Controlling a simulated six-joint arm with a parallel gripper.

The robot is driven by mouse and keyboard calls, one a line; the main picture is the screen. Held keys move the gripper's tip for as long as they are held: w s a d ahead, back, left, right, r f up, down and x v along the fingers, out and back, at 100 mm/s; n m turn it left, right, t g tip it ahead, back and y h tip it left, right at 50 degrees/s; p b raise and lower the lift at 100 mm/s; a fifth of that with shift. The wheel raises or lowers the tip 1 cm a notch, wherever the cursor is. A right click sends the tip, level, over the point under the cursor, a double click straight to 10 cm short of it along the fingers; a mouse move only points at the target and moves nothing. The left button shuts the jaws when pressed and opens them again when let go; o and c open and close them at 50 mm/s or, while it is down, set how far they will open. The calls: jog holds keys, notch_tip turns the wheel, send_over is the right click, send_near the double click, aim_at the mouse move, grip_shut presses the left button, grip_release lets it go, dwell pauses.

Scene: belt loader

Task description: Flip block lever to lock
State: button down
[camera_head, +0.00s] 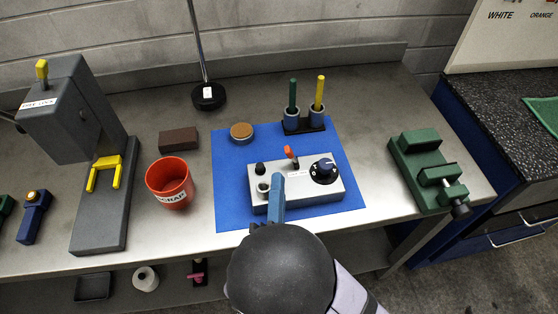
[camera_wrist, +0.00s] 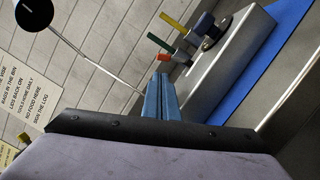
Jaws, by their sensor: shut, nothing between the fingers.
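A grey control box (camera_head: 296,183) sits on a blue mat. A small lever with a red-orange tip (camera_head: 289,153) rises from its back edge and leans left; its tip also shows in the wrist view (camera_wrist: 164,57). A dark round knob (camera_head: 323,170) is on the box's right side, and a short black knob (camera_head: 260,168) and a grey cup-like part (camera_head: 263,187) are on its left. My gripper (camera_head: 277,180) is shut and empty, its blue fingers over the front left of the box. Its fingertips also show in the wrist view (camera_wrist: 162,77), below the lever tip. Contact cannot be told.
A green and a yellow handle stand in a black holder (camera_head: 304,126) behind the box. A red bin (camera_head: 169,183) stands left of the blue mat (camera_head: 232,208), and a green vise (camera_head: 427,168) is at right. A grey press (camera_head: 90,120) with yellow handles is far left.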

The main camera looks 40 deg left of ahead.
aim_at(292, 155)
jog(key=shift+p+x, duration=0.65)
jog(key=shift+x, duration=2.35)
jog(key=shift+w+d+r+m+p, duration=0.15)
jog(key=shift+r+m+p, duration=0.2)
jog(key=shift+m, duration=0.35)
jog(key=shift+w+d+r+m+h+p, duration=0.15)
jog(key=shift+r+m+h+p, duration=0.15)
jog(key=shift+m, duration=0.3)
jog(key=shift+w+d+r+m+h+p, duration=0.15)
jog(key=shift+m+p, duration=0.25)
jog(key=shift+m, duration=0.2)
jog(key=m, duration=0.1)
jog(key=w+d+m+g+p, duration=0.1)
jog(key=m, duration=0.1)
jog(key=shift+r, duration=0.35)
jog(key=shift+w+d+m, duration=0.1)
jog(key=shift+d+m, duration=0.05)
jog(key=shift+m, duration=0.35)
jog(key=shift+w+d, duration=0.1)
jog(key=shift+d, duration=0.05)
